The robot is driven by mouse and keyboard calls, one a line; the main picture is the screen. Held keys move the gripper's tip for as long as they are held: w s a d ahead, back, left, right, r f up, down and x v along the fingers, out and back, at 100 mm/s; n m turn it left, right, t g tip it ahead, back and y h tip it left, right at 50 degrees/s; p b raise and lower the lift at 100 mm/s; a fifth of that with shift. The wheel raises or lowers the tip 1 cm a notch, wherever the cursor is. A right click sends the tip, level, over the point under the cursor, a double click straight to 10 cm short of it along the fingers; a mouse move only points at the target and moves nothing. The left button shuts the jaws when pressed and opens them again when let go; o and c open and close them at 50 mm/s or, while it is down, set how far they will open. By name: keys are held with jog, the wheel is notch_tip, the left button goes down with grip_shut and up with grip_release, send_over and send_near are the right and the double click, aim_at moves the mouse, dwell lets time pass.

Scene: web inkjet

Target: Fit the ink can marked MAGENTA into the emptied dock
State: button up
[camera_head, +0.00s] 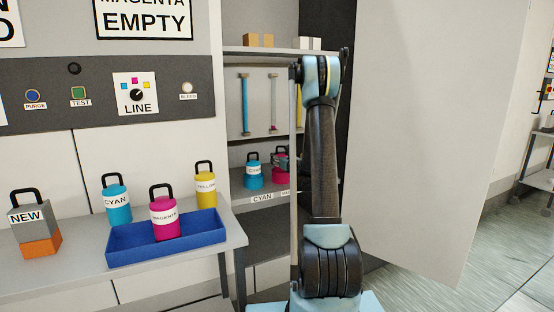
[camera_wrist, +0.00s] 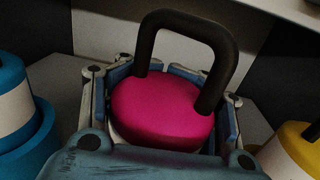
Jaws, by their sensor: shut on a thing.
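A magenta can (camera_head: 280,178) with a black handle is at the shelf inside the open cabinet, right of the cyan can. My gripper (camera_head: 283,157) is at it there, partly behind my arm. In the wrist view the can's magenta top (camera_wrist: 160,110) sits between the fingers of my gripper (camera_wrist: 165,105), which are shut around its body. Its label and base are hidden, so I cannot tell whether it is seated in a dock. Another can marked MAGENTA (camera_head: 164,217) stands in the blue tray (camera_head: 132,251) on the bench.
The docked cyan can (camera_head: 254,175) also shows in the wrist view (camera_wrist: 15,105), close on the left. A yellow can (camera_wrist: 297,150) is close on the right. The open cabinet door (camera_head: 440,130) stands right of my arm. Cyan (camera_head: 117,204) and yellow (camera_head: 205,185) cans stand near the tray.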

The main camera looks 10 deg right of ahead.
jog(key=shift+f, duration=0.65)
jog(key=o, duration=1.9)
jog(key=shift+c, duration=0.2)
jog(key=shift+s, duration=0.1)
jog(key=v, duration=1.1)
jog(key=shift+s, duration=0.35)
jog(key=shift+d+f, duration=0.1)
